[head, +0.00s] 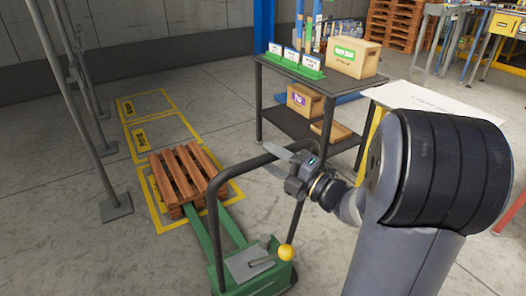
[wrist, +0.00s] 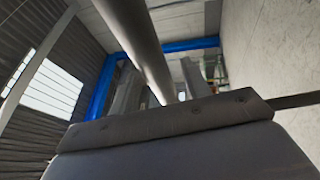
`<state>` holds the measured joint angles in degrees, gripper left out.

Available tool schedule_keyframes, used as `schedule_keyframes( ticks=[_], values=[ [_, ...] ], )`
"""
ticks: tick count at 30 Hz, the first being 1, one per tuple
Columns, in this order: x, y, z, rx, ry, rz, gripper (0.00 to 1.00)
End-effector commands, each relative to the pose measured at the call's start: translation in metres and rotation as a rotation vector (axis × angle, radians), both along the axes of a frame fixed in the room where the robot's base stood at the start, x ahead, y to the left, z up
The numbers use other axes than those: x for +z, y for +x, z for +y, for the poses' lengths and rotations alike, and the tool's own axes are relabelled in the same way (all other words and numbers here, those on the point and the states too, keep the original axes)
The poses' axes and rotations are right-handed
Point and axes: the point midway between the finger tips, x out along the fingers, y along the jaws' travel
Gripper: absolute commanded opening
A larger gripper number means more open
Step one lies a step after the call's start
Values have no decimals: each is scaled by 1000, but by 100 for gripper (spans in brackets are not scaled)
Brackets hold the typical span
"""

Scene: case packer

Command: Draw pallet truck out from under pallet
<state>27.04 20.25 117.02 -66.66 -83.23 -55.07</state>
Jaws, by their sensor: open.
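The wooden pallet (head: 182,172) lies in a yellow-marked floor bay. The green pallet truck (head: 238,270) stands on the near side of it, its forks (head: 205,238) running to the pallet. Their far ends are hidden beneath the slats. The truck's dark looped handle (head: 213,212) rises toward me. My gripper (head: 276,159) is open at the upper right part of the handle. In the wrist view a grey bar (wrist: 143,45), apparently the handle, passes between the open fingers (wrist: 158,80). Contact cannot be told.
A dark workbench (head: 310,82) with boxes and a green rack stands behind and right of the truck. Grey posts (head: 85,100) stand left of the pallet. A yellow ball-topped lever (head: 286,252) is on the truck. Floor at the lower left is clear.

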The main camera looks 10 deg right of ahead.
Motion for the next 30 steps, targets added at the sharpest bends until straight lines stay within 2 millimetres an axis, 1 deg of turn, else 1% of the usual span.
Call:
schedule_keyframes(
  ticks=[1,3,7,18,30],
  values=[
    [2,5,6,4,1,0,45],
    [3,11,10,3,-1,0,45],
    [5,18,16,1,0,0,45],
    [5,21,18,-1,0,0,45],
    [5,21,18,-1,0,0,12]
  ],
)
